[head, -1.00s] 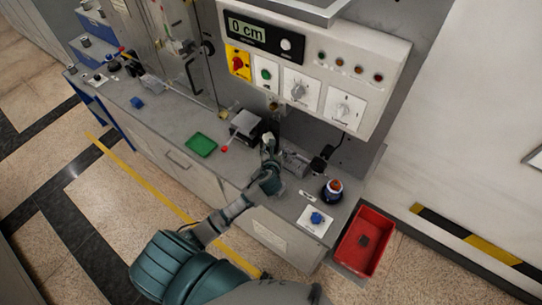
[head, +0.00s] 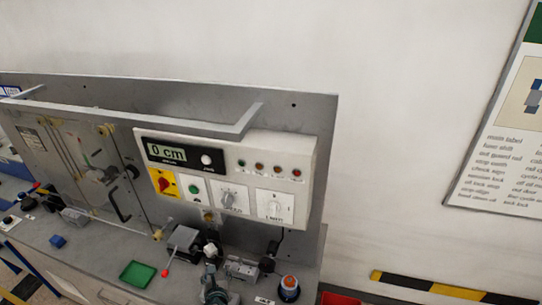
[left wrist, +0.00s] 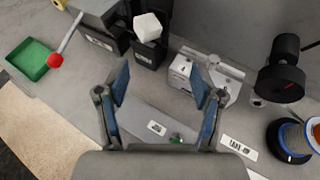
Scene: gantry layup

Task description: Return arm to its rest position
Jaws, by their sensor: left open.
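My left gripper (left wrist: 160,95) is open in the left wrist view, with its two blue-padded fingers spread and nothing between them. Its fingers are above the grey bench top, in front of a white cube (left wrist: 148,28) on a dark block and a small light-grey fixture (left wrist: 205,78). In the head view my left arm's end (head: 213,288) shows at the bottom edge, over the bench near the same fixtures. My right gripper is in neither view.
A control panel (head: 235,175) reading "0 cm" stands above the bench. A green tray (head: 138,273), a red-knobbed lever (left wrist: 55,60) and an orange-topped spool (head: 289,287) are on the bench. A red bin (head: 340,298) shows at the bottom edge.

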